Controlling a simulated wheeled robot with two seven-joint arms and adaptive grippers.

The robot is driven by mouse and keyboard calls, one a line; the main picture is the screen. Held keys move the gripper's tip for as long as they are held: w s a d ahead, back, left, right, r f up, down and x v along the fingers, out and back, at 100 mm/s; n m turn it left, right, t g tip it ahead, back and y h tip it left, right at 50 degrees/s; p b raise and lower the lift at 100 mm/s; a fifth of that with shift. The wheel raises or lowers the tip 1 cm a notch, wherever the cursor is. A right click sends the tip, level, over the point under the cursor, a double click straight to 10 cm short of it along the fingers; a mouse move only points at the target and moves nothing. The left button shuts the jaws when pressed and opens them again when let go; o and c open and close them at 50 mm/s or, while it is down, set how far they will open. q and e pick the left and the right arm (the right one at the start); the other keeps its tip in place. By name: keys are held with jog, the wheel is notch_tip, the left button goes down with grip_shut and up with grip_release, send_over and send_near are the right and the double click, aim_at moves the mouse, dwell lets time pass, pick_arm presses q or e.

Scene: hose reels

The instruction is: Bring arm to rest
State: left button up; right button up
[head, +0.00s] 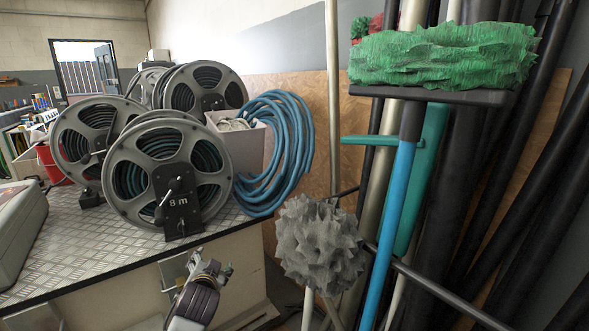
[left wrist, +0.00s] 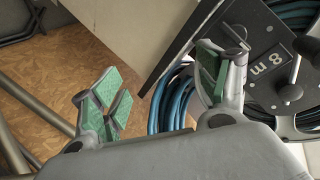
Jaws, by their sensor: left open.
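My left gripper (head: 212,266) is in the lower middle of the head view, in front of the bench's front edge and below the hose reel marked 8 m (head: 170,180). In the left wrist view my left gripper (left wrist: 162,85) has its green-padded fingers spread apart, with nothing between them. The same reel (left wrist: 268,72) shows there behind the right finger, with a blue hose (left wrist: 165,107) seen between the fingers. The reel stands upright on the bench, apart from the gripper as far as the head view shows. My right gripper is not in view.
The metal-topped bench (head: 100,250) carries more reels (head: 205,88), a pale bin (head: 240,145) and a grey case (head: 18,225). A coiled blue hose (head: 285,150) hangs at its right end. A green mop (head: 440,55), a grey brush head (head: 320,245) and several dark pipes crowd the right.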

pick_arm(q)
jog(key=s+d+f+n+g+h, duration=0.1)
jog(key=s+d+f+g+h, duration=0.4)
jog(key=s+d+f, duration=0.65)
jog(key=s+f+g, duration=0.1)
jog(key=s+f, duration=0.6)
jog(key=s, duration=0.3)
jog(key=s+a+f+n+g+h+p, duration=0.1)
jog(key=s+f+g, duration=0.1)
jog(key=s+f, duration=0.5)
jog(key=s, duration=0.3)
jog(key=shift+s+a+p, duration=0.15)
jog(key=shift+p, duration=0.15)
pick_arm(e)
jog(key=shift+d+f, duration=0.1)
jog(key=shift+f, duration=0.1)
pick_arm(q)
jog(key=shift+f, duration=0.15)
pick_arm(e)
jog(key=shift+f, duration=0.1)
